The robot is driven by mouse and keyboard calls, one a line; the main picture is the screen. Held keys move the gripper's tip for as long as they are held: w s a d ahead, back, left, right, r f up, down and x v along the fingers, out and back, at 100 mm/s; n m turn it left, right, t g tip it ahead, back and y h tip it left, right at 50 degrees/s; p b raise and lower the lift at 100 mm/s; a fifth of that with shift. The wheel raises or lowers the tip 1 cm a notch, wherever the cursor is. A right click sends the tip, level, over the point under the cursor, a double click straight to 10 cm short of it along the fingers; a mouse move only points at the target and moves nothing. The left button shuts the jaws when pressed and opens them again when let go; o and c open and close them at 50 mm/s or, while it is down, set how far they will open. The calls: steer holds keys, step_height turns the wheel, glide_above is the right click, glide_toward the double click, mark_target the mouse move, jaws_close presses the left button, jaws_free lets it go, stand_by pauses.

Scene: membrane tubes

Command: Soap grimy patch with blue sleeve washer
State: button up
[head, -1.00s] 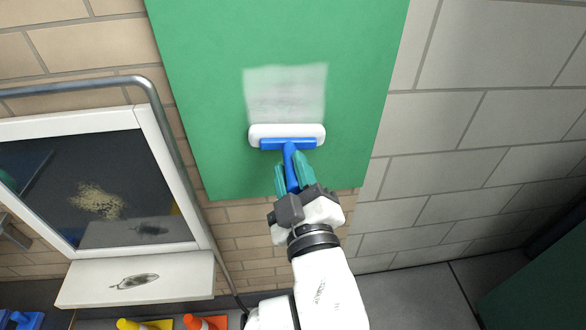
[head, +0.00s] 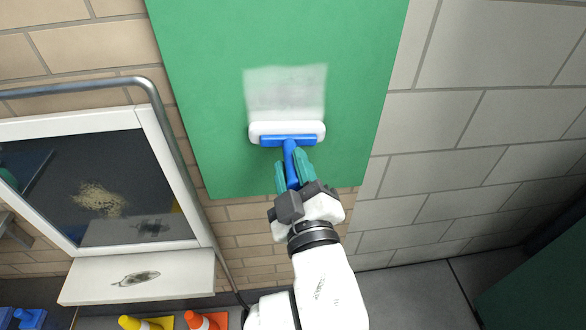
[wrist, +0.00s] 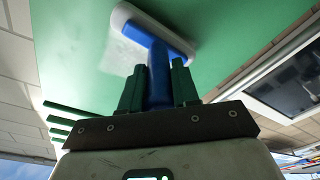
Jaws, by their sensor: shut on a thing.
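The blue sleeve washer has a blue T-shaped handle (head: 290,160) and a white sleeve (head: 287,130). My gripper (head: 293,175), with green fingers, is shut on the handle; in the wrist view the handle (wrist: 158,75) stands between the two fingers. The white sleeve lies at or against the green panel (head: 200,100); contact is hard to tell. A pale whitish patch (head: 285,92) shows on the panel just above the sleeve, and its lower edge meets the sleeve. Whether grime lies under the white film cannot be told.
A white-framed dark window (head: 95,195) at left carries a tan speckled patch and a dark smudge. Its white sill (head: 138,278) has a dark mark. A grey rail (head: 80,88) curves above it. Yellow (head: 140,323) and orange (head: 205,321) tools stand below.

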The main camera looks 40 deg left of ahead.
steer(key=shift+r, duration=0.5)
steer(key=shift+r, duration=0.1)
steer(key=shift+r+p, duration=1.3)
steer(key=shift+p, duration=0.05)
steer(key=shift+r+p, duration=1.15)
steer(key=shift+r, duration=0.3)
steer(key=shift+r, duration=0.1)
steer(key=shift+r+p, duration=1.25)
steer(key=shift+r, duration=0.1)
steer(key=shift+r, duration=0.1)
